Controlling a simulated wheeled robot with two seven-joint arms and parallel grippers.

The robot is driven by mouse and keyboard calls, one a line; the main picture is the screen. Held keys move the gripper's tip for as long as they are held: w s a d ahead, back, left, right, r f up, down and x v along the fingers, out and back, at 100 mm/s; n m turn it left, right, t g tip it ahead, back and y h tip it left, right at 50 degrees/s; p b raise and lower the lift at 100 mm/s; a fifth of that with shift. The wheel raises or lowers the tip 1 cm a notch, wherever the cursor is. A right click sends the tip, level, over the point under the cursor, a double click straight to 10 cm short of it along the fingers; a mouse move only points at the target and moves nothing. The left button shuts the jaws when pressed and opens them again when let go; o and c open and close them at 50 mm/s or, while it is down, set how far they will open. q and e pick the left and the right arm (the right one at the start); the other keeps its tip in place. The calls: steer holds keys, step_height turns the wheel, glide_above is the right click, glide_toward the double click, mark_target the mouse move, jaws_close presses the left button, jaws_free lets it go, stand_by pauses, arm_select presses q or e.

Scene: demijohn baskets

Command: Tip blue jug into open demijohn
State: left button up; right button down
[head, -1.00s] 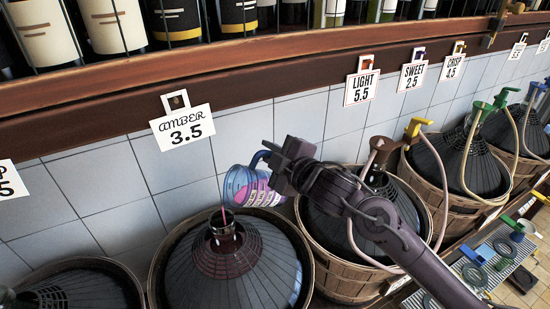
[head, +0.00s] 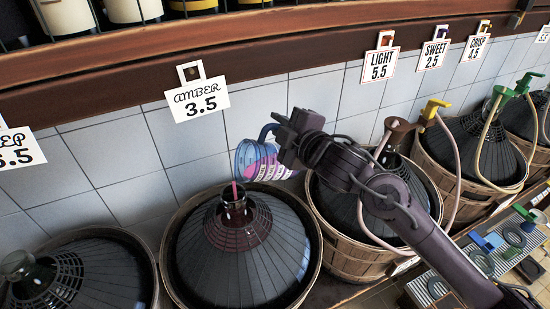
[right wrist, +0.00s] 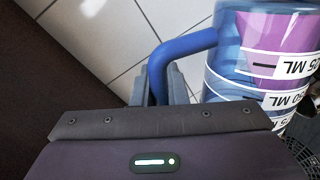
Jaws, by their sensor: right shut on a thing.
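The blue jug (head: 245,160) is see-through, holds pink liquid and is tilted with its mouth to the left. A thin pink stream runs from it into the neck of the open demijohn (head: 238,262), below the AMBER 3.5 tag. The jug is above the neck, apart from it. My right gripper (head: 272,133) is shut on the jug's blue handle. The right wrist view shows the handle (right wrist: 188,44) between the fingers (right wrist: 166,88) and the jug's ML label bands (right wrist: 262,92). My left gripper is not in view.
Another demijohn (head: 95,278) in a basket stands at the left. A demijohn with a brown top and hose (head: 392,128) stands close on the right, behind my right arm. The tiled wall (head: 135,150) and wooden shelf (head: 130,85) are close behind the jug.

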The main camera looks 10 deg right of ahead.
steer(key=shift+r, duration=0.15)
steer(key=shift+s+a+r+n, duration=0.2)
steer(key=shift+a+r+n, duration=0.3)
steer(key=shift+a, duration=0.05)
stand_by(0.5)
steer(key=shift+s+a+r+n+h+b, duration=0.25)
steer(key=shift+a+r+n+h+b, duration=0.15)
steer(key=shift+a+r+n+b, duration=0.15)
steer(key=shift+f, duration=0.1)
steer(key=shift+a, duration=0.1)
steer(key=shift+s+a+r+n+b, duration=0.2)
steer(key=shift+a+r+n+b, duration=0.1)
steer(key=shift+a+r+n, duration=0.2)
steer(key=shift+w+d+f+m+p, duration=0.2)
steer(key=shift+d+f+m+p, duration=0.2)
steer(key=shift+d+m+p, duration=0.05)
steer(key=shift+d+f, duration=0.2)
steer(key=shift+d, duration=0.15)
